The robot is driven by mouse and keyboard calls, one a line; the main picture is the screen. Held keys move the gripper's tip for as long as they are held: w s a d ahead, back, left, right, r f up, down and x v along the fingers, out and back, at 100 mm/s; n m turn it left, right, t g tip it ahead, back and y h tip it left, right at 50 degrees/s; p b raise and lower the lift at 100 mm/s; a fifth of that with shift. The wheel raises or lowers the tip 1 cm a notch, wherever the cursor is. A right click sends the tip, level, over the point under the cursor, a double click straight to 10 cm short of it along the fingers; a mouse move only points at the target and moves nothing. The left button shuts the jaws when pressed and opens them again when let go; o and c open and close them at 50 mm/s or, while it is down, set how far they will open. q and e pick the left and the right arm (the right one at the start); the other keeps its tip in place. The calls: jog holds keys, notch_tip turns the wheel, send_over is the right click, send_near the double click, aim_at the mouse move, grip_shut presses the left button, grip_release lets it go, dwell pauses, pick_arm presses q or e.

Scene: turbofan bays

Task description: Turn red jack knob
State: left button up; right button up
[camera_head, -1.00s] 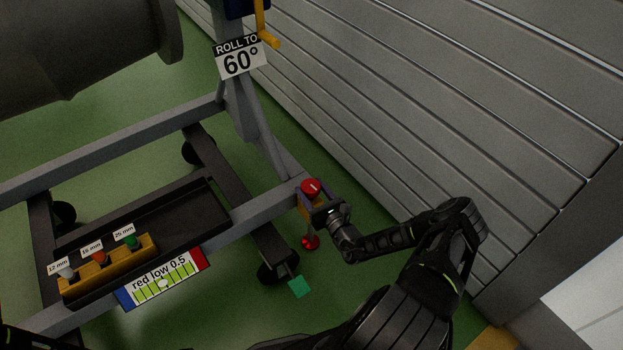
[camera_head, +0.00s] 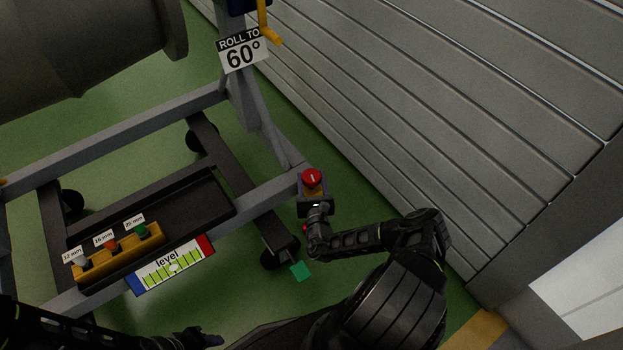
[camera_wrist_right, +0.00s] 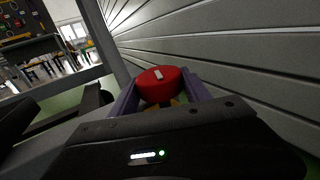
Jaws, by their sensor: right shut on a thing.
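The red jack knob (camera_head: 312,177), with a pale mark on top, sits at the near right corner of the grey stand frame. My right gripper (camera_head: 313,189) reaches it from the near side and is shut on it. In the right wrist view the red knob (camera_wrist_right: 162,80) lies between the two purple fingers of my right gripper (camera_wrist_right: 163,92). My left arm shows at the bottom left, and its gripper (camera_head: 208,339) is dark and partly out of view, so its jaws cannot be read.
A level gauge (camera_head: 170,268) on the frame reads "level". A yellow rack (camera_head: 120,253) holds several coloured pieces marked in mm. A "ROLL TO 60°" sign (camera_head: 243,50) hangs on the post. A slatted grey wall (camera_head: 420,120) stands close on the right.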

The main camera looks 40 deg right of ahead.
jog(key=o, duration=1.4)
jog(key=p+v, duration=0.2)
jog(key=v, duration=0.5)
jog(key=shift+s+a, duration=0.2)
jog(key=shift+s, duration=0.15)
